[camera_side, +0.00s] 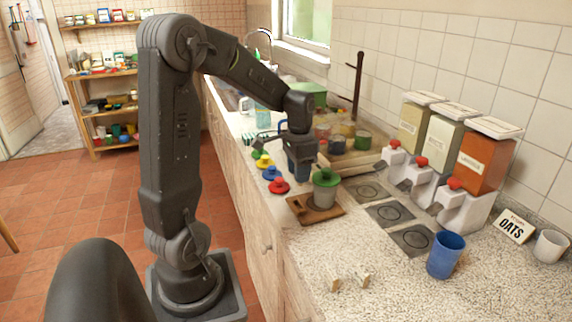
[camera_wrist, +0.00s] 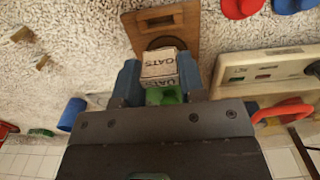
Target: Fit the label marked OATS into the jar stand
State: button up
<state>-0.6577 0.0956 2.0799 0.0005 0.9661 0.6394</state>
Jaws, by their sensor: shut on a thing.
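A white label marked OATS (camera_wrist: 158,64) sits between the two fingers of my gripper (camera_wrist: 160,77) in the wrist view. My gripper is shut on it; its lettering shows on two faces. The wooden jar stand (camera_wrist: 187,22), with a slot and a dark round area, lies beyond the label. In the side view, my gripper (camera_side: 301,175) points down over the back of the stand (camera_side: 298,207). A grey jar with a green lid (camera_side: 325,190) stands on the stand, right beside the gripper. The held label cannot be made out there. Something green (camera_wrist: 165,97) shows behind the label.
Yellow, blue and red lids (camera_side: 278,186) lie left of the stand. Dispensers (camera_side: 470,185) line the wall. A blue cup (camera_side: 445,256), a standing card reading OATS (camera_side: 514,228) and a white cup (camera_side: 550,246) are at right. The front counter is mostly clear.

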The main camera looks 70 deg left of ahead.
jog(key=shift+f, duration=0.1)
jog(key=shift+f, duration=2.8)
jog(key=shift+f, duration=1.25)
jog(key=o, duration=1)
jog(key=shift+o, duration=0.2)
notch_tip(320, 180, up, 14)
jog(key=shift+f, duration=0.1)
